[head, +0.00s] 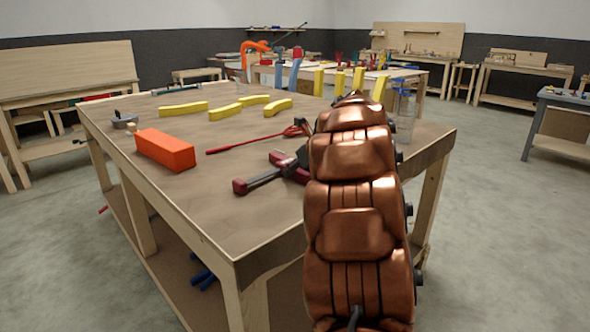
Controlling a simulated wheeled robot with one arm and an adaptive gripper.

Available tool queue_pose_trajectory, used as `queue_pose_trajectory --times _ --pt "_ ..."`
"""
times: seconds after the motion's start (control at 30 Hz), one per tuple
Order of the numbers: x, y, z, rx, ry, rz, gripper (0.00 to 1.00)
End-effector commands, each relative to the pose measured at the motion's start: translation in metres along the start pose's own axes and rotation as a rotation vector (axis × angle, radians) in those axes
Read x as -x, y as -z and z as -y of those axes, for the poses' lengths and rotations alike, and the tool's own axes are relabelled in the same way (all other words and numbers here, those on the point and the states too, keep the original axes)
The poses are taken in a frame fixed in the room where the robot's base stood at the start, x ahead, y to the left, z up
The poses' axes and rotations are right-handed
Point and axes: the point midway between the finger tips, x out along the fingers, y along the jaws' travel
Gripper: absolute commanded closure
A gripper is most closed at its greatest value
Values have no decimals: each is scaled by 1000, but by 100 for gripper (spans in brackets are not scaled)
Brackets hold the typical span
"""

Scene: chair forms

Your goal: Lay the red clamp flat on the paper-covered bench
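The red clamp (262,179) is a dark bar with dark red ends, at the near right part of the paper-covered bench (225,205). Its right end is hidden behind my copper-coloured arm. From this view I cannot tell whether it rests flat on the paper or is a little above it. My gripper is mostly hidden behind my arm; a dark part at the clamp's right end (302,156) may be one of its fingers. I cannot see whether it is shut on the clamp.
An orange block (164,149) sits at the bench's left. A thin red rod-like tool (250,144) lies behind the clamp. Several yellow pieces (225,112) lie or stand farther back. A clear container (404,115) stands right of my arm. The near left bench top is bare.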

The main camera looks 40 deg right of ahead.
Motion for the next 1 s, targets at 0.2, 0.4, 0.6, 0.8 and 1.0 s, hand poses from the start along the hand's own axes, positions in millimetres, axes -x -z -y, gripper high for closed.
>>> queue_pose_trajectory --times 0.2,0.4,0.6,0.8,1.0 --pt "0 0 0 0 0 0 51" --pt "0 0 0 0 0 0 35" --pt "0 1 0 0 0 -1 35" --pt "11 0 1 0 2 0 35" --pt "31 -1 0 0 1 0 35"
